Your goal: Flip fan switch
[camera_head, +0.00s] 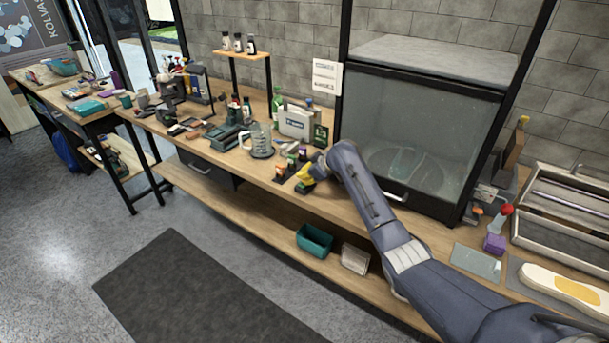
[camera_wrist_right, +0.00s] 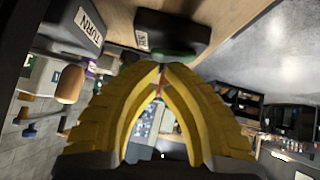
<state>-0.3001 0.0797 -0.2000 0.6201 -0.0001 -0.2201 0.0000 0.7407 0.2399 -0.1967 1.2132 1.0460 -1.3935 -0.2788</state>
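My right gripper (camera_head: 306,180) has yellow fingers and sits low over the front of the workbench, beside a cluster of small dark boxes (camera_head: 283,173) with coloured tops. In the right wrist view its fingertips (camera_wrist_right: 161,68) meet, with a small red part visible in the gap behind them. Just past the tips is a black box (camera_wrist_right: 178,32) with a white label and a green part on the near side. Another dark box (camera_wrist_right: 70,22) labelled "TURN" is at upper left. I cannot tell which is the fan switch. My left gripper is not in view.
A glass-fronted cabinet (camera_head: 425,130) stands behind my right arm. A clear jug (camera_head: 262,140) and a white case (camera_head: 297,121) stand left of the gripper. A teal bin (camera_head: 314,239) is on the lower shelf. A dark mat (camera_head: 200,295) lies on open floor.

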